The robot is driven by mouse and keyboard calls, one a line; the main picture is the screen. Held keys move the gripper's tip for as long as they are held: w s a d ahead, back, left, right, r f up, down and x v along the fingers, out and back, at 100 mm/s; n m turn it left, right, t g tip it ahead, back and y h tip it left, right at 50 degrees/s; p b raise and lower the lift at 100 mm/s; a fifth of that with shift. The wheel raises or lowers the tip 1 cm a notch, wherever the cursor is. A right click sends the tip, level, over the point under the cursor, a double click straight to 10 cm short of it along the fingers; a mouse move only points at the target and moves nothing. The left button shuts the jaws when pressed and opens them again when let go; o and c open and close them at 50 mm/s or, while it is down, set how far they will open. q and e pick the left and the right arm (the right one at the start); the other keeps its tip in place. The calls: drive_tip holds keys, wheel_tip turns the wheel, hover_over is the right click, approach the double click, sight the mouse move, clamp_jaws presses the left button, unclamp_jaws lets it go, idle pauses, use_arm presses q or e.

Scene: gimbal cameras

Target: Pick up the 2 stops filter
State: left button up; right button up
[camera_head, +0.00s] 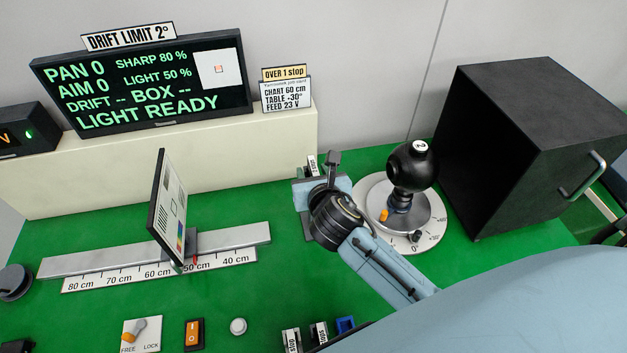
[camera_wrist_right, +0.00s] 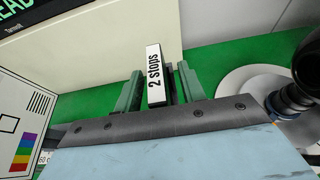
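The 2 stops filter shows as a white label with black lettering, "2 stops" (camera_wrist_right: 154,76), in the right wrist view. It lies between the two green fingers of my right gripper (camera_wrist_right: 160,84), with a dark part beside the label. The left finger is close to the label; I cannot tell whether both fingers touch the filter. In the head view my right gripper (camera_head: 322,178) is near the cream ledge, and part of the filter's label (camera_head: 311,165) shows beside it; the rest is hidden. My left gripper is not in view.
A black ball-shaped device (camera_head: 411,165) on a round turntable (camera_head: 372,196) stands close right of my gripper, before a black box (camera_head: 530,140). A chart panel (camera_head: 166,210) stands on a rail at left. Two labelled filters (camera_head: 291,341) are at the bottom edge.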

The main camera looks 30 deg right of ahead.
clamp_jaws()
idle(0.3)
